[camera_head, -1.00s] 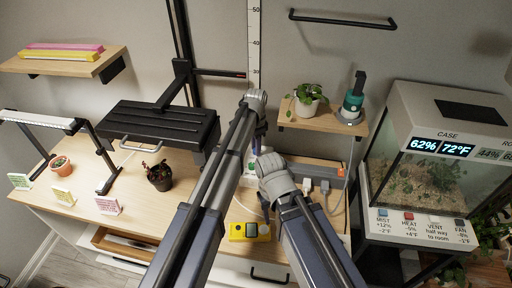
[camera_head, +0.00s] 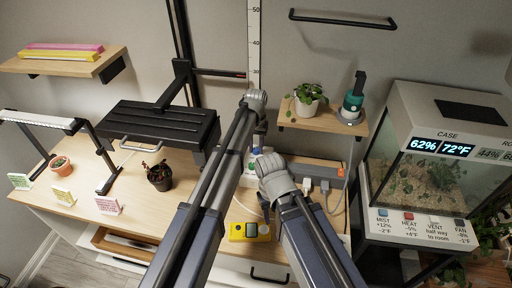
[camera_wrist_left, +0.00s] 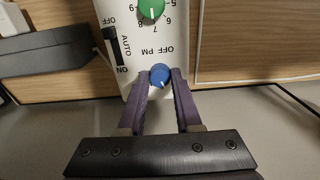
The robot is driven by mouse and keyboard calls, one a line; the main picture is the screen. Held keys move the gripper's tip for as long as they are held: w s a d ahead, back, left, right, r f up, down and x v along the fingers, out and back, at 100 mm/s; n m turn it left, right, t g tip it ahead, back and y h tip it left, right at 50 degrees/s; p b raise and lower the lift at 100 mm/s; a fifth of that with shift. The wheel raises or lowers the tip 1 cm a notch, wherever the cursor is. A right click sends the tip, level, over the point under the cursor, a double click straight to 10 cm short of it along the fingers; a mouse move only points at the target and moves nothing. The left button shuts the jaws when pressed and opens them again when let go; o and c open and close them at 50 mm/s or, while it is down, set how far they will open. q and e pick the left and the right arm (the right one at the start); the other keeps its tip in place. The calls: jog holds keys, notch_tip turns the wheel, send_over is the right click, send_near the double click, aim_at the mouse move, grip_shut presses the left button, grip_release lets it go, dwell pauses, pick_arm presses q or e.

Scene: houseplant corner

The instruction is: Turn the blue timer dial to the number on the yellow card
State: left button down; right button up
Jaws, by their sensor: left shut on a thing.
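The blue dial (camera_wrist_left: 160,75) sits low on the white timer panel (camera_wrist_left: 132,55) in the left wrist view, near the printed "OFF PM". My left gripper (camera_wrist_left: 160,80) has its purple fingers on both sides of the dial and is shut on it. A pale mark shows on the dial's lower edge. The timer's dial is mostly hidden in the head view, where my left gripper (camera_head: 257,141) reaches down beside it. A yellow card (camera_head: 63,197) stands on the table at left; its number is too small to read. My right wrist is in front of the table; its fingers are hidden.
A green dial (camera_wrist_left: 151,9) with numbers is above the blue one, and a black slide switch (camera_wrist_left: 112,48) is to the left. A pale green card (camera_head: 20,181) and a pink card (camera_head: 108,206) flank the yellow one. A yellow device (camera_head: 250,231) lies near the front edge.

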pick_arm(q)
jog(key=n, duration=1.3)
jog(key=shift+n, duration=0.4)
dwell(0.4)
jog(key=c, duration=0.6)
grip_release()
